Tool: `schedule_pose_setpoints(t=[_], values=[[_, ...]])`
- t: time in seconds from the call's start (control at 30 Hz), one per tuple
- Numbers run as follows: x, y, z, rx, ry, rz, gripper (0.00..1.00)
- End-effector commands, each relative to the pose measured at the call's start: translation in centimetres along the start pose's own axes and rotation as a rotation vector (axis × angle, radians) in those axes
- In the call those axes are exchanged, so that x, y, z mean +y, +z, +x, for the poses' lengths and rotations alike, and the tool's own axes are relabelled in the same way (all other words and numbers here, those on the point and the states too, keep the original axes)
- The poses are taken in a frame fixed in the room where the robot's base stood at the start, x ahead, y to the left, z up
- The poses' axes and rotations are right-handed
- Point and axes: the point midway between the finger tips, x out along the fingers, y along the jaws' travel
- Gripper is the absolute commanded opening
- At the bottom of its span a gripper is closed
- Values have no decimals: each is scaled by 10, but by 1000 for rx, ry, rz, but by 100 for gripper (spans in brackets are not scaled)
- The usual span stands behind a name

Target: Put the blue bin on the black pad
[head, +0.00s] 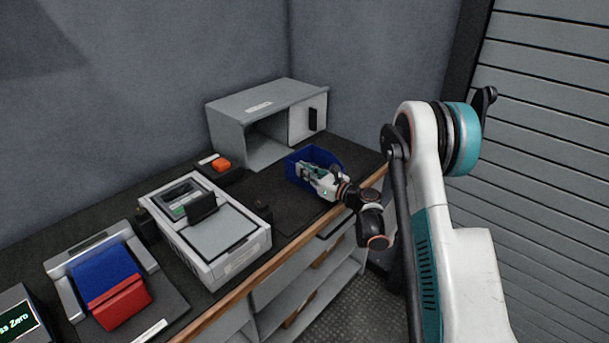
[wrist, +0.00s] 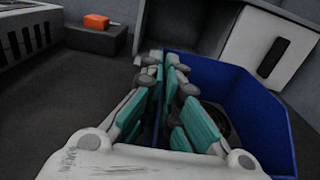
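The blue bin (head: 296,170) is at the right part of the counter, in front of the grey cabinet; it is open-topped and looks upright. In the wrist view the blue bin (wrist: 262,112) fills the right side, with something dark inside it. My gripper (head: 308,172) reaches over the bin from the front right. In the wrist view my gripper (wrist: 164,68) has its teal-padded fingers close together on either side of the bin's wall, pinching it. The black pad (head: 272,198) looks like the dark flat area left of the bin; its edges are hard to make out.
The grey cabinet (head: 232,118) stands behind, its door (head: 303,126) partly open. An orange block (head: 221,164) sits on a dark box to the left. A grey scale-like device (head: 215,262) and a stand with blue and red pieces (head: 103,276) are further left. The wooden counter edge (head: 262,283) runs along the front.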

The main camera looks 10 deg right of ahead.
Motion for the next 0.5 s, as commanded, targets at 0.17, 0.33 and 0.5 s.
schedule_pose_setpoints(t=[0.17,0.33,0.5], values=[[0,0,0,-1,0,0,0],[0,-2,0,-1,0,0,0],[0,-3,0,0,0,0,25]])
